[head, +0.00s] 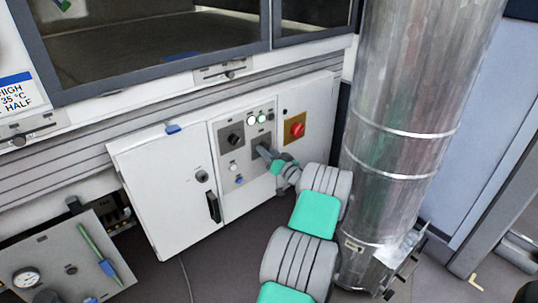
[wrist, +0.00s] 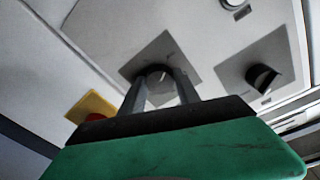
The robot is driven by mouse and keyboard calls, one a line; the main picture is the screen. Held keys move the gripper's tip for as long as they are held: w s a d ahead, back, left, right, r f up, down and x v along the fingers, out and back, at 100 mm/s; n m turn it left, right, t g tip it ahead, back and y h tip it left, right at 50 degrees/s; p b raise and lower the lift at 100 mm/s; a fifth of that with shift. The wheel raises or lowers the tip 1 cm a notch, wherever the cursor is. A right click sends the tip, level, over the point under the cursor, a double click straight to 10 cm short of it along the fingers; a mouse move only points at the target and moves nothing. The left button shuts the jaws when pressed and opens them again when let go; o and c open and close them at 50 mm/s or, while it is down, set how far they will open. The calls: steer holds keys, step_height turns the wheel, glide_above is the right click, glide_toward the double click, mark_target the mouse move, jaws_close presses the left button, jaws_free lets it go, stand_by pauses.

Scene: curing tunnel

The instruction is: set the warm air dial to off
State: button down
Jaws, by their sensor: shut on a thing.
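My gripper (head: 264,154) reaches the control panel (head: 228,190) of the white cabinet in the head view. In the wrist view my gripper (wrist: 160,86) is shut on a round dial (wrist: 158,71) set on a grey square plate (wrist: 150,51). The dial has a pale mark on its face; its lettering is too small to read. In the head view my gripper hides most of this dial. A second, black dial (head: 234,139) on a grey plate sits to its left; it also shows in the wrist view (wrist: 263,78). I cannot read which dial is labelled warm air.
A red rotary switch (head: 297,129) on a yellow plate is right of my gripper. Small lamps (head: 256,118) sit above. A large metal duct (head: 405,120) stands close on the right. A cabinet door with a black handle (head: 213,207) is on the left.

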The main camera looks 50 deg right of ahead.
steer(key=shift+w+r, duration=0.1)
steer(key=shift+r, duration=0.05)
steer(key=c, duration=0.9)
jaws_free()
steer(key=p+v, duration=0.1)
steer(key=v, duration=0.7)
